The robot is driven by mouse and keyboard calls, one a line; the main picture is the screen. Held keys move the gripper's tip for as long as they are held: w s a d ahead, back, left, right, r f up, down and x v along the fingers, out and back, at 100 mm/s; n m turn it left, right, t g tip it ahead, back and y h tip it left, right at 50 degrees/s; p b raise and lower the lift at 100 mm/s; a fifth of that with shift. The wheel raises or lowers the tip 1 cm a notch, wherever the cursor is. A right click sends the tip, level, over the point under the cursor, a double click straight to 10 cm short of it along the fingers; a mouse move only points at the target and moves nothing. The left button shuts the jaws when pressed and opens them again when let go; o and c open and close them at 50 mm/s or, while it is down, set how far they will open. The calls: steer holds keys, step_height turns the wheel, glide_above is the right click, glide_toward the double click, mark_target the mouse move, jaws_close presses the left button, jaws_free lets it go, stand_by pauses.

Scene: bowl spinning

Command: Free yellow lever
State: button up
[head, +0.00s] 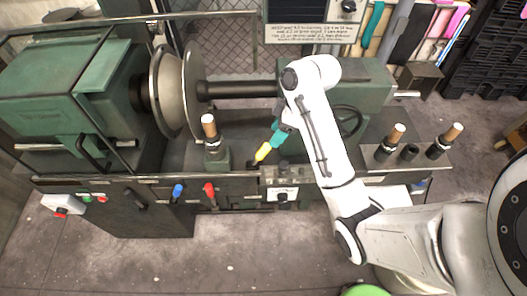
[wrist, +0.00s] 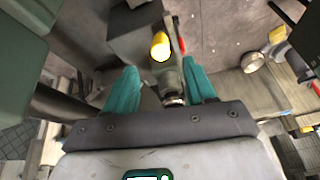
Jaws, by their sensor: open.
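The yellow lever (head: 263,152) is in the middle of the lathe's front in the head view, a slanted yellow handle. In the wrist view its rounded yellow knob (wrist: 160,46) shows just beyond the fingertips, with a dark shaft running back between the fingers. My gripper (head: 276,138) has teal fingers and reaches down to the lever's upper end. In the wrist view my gripper (wrist: 160,72) is open, with one finger on each side of the shaft. I cannot tell whether either finger touches it.
A green lathe (head: 85,75) with a pale spinning disc (head: 167,90) stands at left. Wooden-topped posts (head: 209,126) rise beside the lever and at right (head: 397,133). Blue (head: 178,190) and red (head: 209,189) levers are on the front. Open floor lies in front.

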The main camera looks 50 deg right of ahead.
mark_target(263, 152)
steer(key=shift+b+x, duration=2.2)
steer(key=shift+x, duration=2.9)
steer(key=shift+a, duration=0.1)
jaws_close()
